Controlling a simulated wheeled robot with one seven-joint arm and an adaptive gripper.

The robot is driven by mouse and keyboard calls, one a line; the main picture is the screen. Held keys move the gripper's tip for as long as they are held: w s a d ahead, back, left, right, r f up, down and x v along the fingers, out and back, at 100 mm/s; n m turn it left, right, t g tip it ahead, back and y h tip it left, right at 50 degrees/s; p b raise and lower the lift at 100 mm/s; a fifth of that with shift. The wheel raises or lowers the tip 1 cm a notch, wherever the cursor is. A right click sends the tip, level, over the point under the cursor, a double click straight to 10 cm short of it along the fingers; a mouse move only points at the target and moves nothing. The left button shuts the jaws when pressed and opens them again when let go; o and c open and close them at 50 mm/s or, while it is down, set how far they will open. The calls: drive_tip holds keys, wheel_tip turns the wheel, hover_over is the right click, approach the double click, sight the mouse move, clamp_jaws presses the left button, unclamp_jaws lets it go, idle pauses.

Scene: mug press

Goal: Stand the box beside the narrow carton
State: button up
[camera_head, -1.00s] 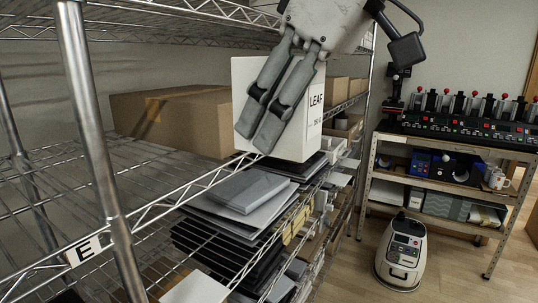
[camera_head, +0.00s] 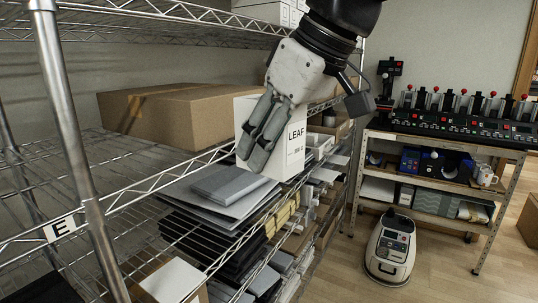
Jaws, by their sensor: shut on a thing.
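The white box (camera_head: 290,158), marked LEAF on its right side, is held upright at the front edge of the wire shelf. My gripper (camera_head: 258,152) comes down from above, with its dark grey fingers against the box's left face, and is shut on it. The far finger contact is hidden. A long brown carton (camera_head: 165,115) lies on the wire shelf to the left of the box. I cannot tell whether it is the narrow carton. Whether the box's base touches the shelf cannot be told.
Chrome shelf uprights (camera_head: 75,150) stand at the left. Bare wire shelf (camera_head: 120,168) lies in front of the brown carton. Flat grey packs (camera_head: 220,190) fill the level below. A rack with a row of mug presses (camera_head: 460,115) and a small wheeled machine (camera_head: 392,248) stand at the right.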

drive_tip(key=w+d+f+m+t+h, duration=0.15)
drive_tip(key=w+d+f+m, duration=0.4)
drive_tip(key=f, duration=0.65)
drive_tip(key=w+d+f+m+t+h, duration=0.1)
drive_tip(key=w+d+f+m+h, duration=0.1)
drive_tip(key=w+d+f, duration=0.65)
drive_tip(key=d+f+m+h, duration=0.1)
drive_tip(key=d+f+m, duration=0.25)
drive_tip(key=f, duration=0.75)
wheel_tip(320, 180, down, 11)
drive_tip(key=s+d, duration=0.1)
drive_tip(key=shift+s+d+n, duration=0.15)
drive_tip(key=shift+s+n, duration=0.15)
drive_tip(key=shift+s, duration=0.1)
